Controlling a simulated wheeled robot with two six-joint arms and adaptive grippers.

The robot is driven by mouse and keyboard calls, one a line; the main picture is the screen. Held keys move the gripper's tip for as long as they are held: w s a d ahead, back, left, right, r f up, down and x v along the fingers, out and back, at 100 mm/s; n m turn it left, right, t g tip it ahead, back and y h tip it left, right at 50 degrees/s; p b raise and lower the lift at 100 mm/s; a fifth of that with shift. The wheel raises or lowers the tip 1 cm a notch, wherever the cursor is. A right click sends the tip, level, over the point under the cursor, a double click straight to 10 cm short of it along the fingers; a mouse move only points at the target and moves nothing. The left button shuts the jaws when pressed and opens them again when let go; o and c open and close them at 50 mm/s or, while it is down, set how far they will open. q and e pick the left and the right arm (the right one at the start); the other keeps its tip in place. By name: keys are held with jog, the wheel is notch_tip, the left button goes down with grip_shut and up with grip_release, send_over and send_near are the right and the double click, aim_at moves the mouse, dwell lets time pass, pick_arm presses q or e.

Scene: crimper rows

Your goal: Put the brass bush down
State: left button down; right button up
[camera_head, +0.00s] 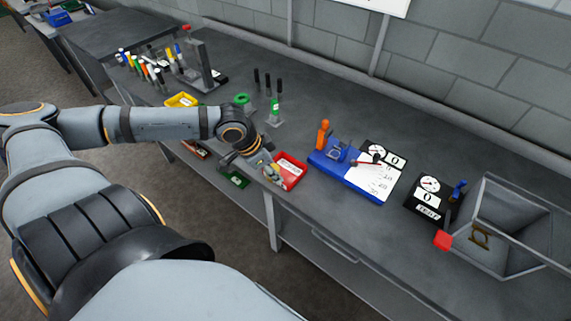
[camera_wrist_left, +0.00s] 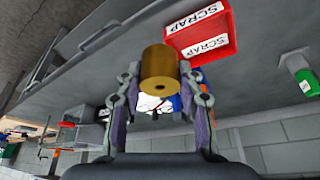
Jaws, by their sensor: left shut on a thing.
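In the head view my left gripper (camera_head: 268,167) is at the table's front edge, beside the left side of the red SCRAP tray (camera_head: 297,180). The bush is small and partly hidden by the fingers there. The tray also shows in the left wrist view (camera_wrist_left: 225,30), above and right of the bush. My right gripper is not in view.
A blue board (camera_head: 345,172) with a dial and paper lies right of the red tray. Further right are a black dial box (camera_head: 424,203), a red block (camera_head: 443,240) and a grey open bin (camera_head: 485,262). A yellow tray (camera_head: 181,100) and several coloured cylinders stand left.

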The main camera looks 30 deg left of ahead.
pick_arm(q)
jog(key=w+f+b, duration=0.2)
jog(key=w+b, duration=0.1)
send_near(289, 171)
jog(key=shift+w+d+f, duration=0.65)
jog(key=shift+d+f, duration=0.05)
jog(key=shift+f, duration=0.1)
jog(key=shift+w+f, duration=0.25)
jog(key=shift+f, duration=0.15)
notch_tip(289, 171, down, 3)
jog(key=shift+r, duration=0.1)
jog(key=shift+a, duration=0.1)
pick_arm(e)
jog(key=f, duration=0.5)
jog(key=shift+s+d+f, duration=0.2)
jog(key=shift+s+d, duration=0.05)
pick_arm(q)
jog(key=shift+f, duration=0.3)
jog(key=c, duration=0.8)
grip_release()
jog(key=shift+c, duration=0.2)
